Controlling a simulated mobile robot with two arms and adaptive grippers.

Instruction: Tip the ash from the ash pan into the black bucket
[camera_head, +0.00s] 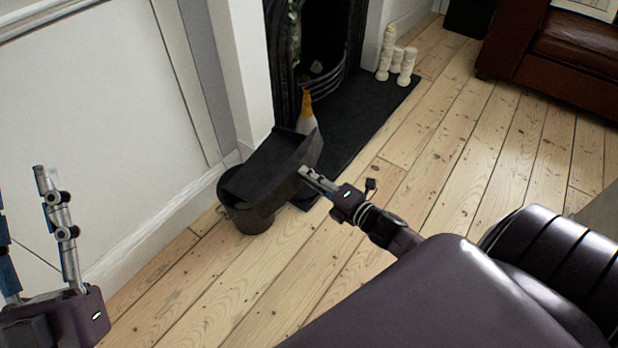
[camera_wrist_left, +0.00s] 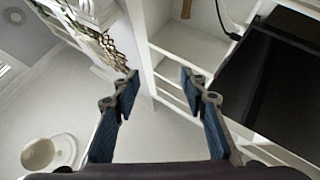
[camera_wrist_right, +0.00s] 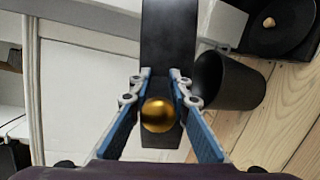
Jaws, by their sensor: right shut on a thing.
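The black ash pan (camera_head: 262,168) is held over the black bucket (camera_head: 252,221), which stands on the floorboards by the skirting and is partly hidden by the pan. I cannot make out any ash or the pan's exact tilt. My right gripper (camera_head: 304,174) is at the pan's right end. In the right wrist view its fingers (camera_wrist_right: 160,90) are around the pan's brass knob (camera_wrist_right: 157,115), with the pan (camera_wrist_right: 168,40) stretching away and the bucket (camera_wrist_right: 228,82) beside it at right. My left gripper (camera_wrist_left: 160,82) is open and empty, away from the bucket.
A white and orange bottle-like object (camera_head: 306,112) stands behind the pan by the fireplace (camera_head: 322,50). White candles (camera_head: 396,62) stand on the dark hearth (camera_head: 372,108). A brown leather seat (camera_head: 560,50) is at the upper right. The floorboards (camera_head: 440,170) between are clear.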

